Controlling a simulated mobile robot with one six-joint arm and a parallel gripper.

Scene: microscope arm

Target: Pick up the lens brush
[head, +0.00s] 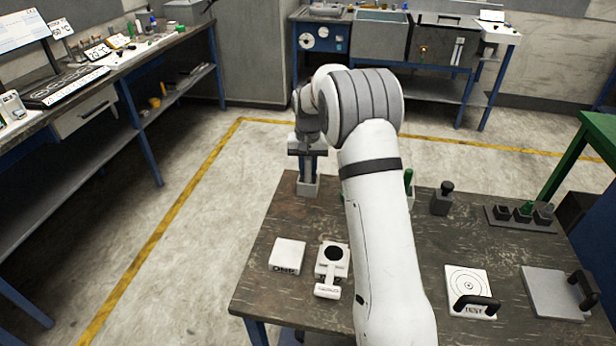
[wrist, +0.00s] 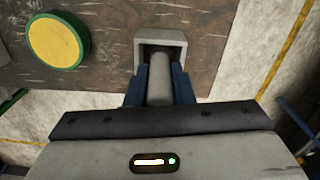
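The lens brush appears to be the grey round handle (wrist: 160,90) in the wrist view, standing in a square pale holder (wrist: 141,40). The holder (head: 307,189) also shows at the far left corner of the table in the head view. My gripper (wrist: 160,70) points down over it, with its blue fingers on both sides of the handle and no clear gap. In the head view my gripper (head: 307,168) is just above the holder. The brush's lower end is hidden inside the holder.
A yellow round thing with a green rim (wrist: 55,40) stands beside the holder. The wooden table (head: 270,300) also bears a white block (head: 288,252), a small white device (head: 331,262), a target plate (head: 470,285) and a dark bottle (head: 442,200). My arm hides the table's middle.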

